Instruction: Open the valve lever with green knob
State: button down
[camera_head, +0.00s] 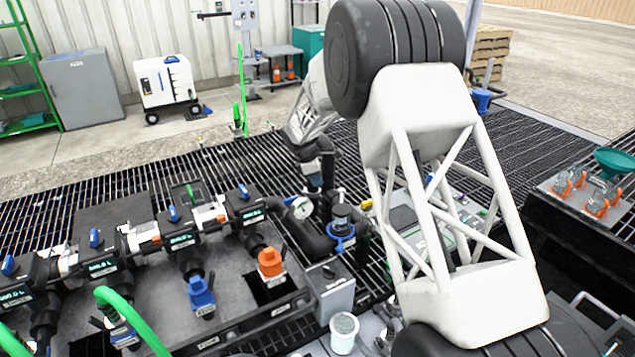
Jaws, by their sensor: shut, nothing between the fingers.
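My gripper (325,183) is the dark end of my white arm, pointing down beside the black pipework near the middle of the picture. It is shut and empty. Its fingertips are small and merge with the dark pipes. A round white gauge (301,208) sits just left of and below it. Another slim green handle (191,192) stands behind the row of meters, away from my gripper. The valve lever itself is not clearly made out.
Black meters with blue knobs (174,213) line the manifold at left. Orange (270,262) and blue (201,293) couplings stand in front. A grey box (331,288) and white cup (344,333) are near the front. A thick green hose (120,305) arches at lower left. My arm hides the right-centre.

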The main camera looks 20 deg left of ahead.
aim_at(341, 199)
jog(key=shift+w, duration=0.1)
jog(key=w+m, duration=0.1)
jog(key=w+a+m, duration=0.1)
jog(key=w, duration=0.1)
jog(key=w+a+m+g, duration=0.1)
jog(key=m, duration=0.1)
jog(key=shift+w, duration=0.15)
jog(key=shift+d+f, duration=0.1)
dwell(0.3)
jog(key=d+f, duration=0.6)
jog(key=f, duration=0.4)
jog(key=shift+d, duration=0.4)
